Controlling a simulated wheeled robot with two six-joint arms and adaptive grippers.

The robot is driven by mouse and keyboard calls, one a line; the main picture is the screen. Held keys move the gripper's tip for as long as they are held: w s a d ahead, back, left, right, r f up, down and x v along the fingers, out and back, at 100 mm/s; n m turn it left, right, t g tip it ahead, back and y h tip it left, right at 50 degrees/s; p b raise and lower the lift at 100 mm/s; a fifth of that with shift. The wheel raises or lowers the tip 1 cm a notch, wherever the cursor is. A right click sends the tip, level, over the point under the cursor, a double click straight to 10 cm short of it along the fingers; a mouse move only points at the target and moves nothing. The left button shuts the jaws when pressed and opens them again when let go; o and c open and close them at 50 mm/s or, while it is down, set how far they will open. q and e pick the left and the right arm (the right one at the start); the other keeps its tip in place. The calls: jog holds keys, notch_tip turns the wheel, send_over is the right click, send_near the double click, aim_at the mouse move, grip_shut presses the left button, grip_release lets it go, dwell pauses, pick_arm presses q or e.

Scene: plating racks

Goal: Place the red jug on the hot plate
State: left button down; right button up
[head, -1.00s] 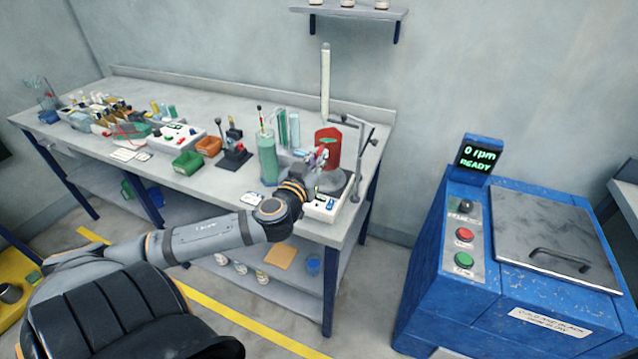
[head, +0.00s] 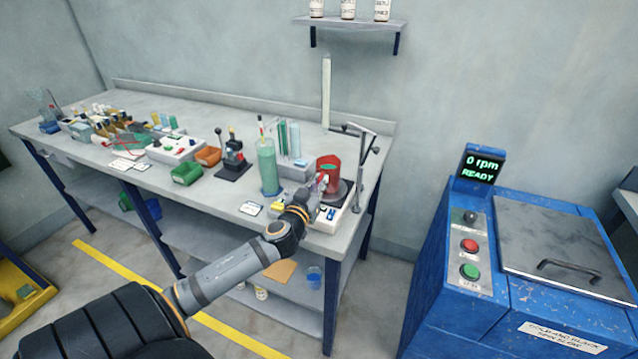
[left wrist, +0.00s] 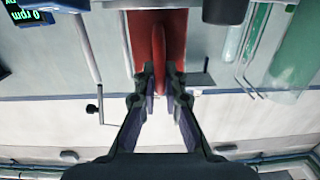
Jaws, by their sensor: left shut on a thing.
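The red jug (head: 327,168) stands upright over the dark round top of the white hot plate (head: 328,221), near the right end of the bench. Its base is at or very close to that top; the arm partly hides the spot, so I cannot tell if they touch. My left gripper (head: 321,183) is shut on the jug's handle from the front left. In the left wrist view, the handle (left wrist: 159,60) sits between the two fingertips (left wrist: 160,88), with the red jug body (left wrist: 143,35) behind it. My right gripper is not in view.
A metal clamp stand (head: 362,165) rises close to the hot plate on the right. A tall green cylinder (head: 268,168) and a rack of tubes stand to the left. A blue machine (head: 450,270) reading 0 rpm stands apart on the right.

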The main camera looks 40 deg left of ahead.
pick_arm(q)
jog(key=c, duration=1.4)
grip_release()
jog(key=shift+c, duration=0.2)
jog(key=shift+s, duration=0.1)
jog(key=p+v, duration=0.3)
jog(key=v, duration=0.9)
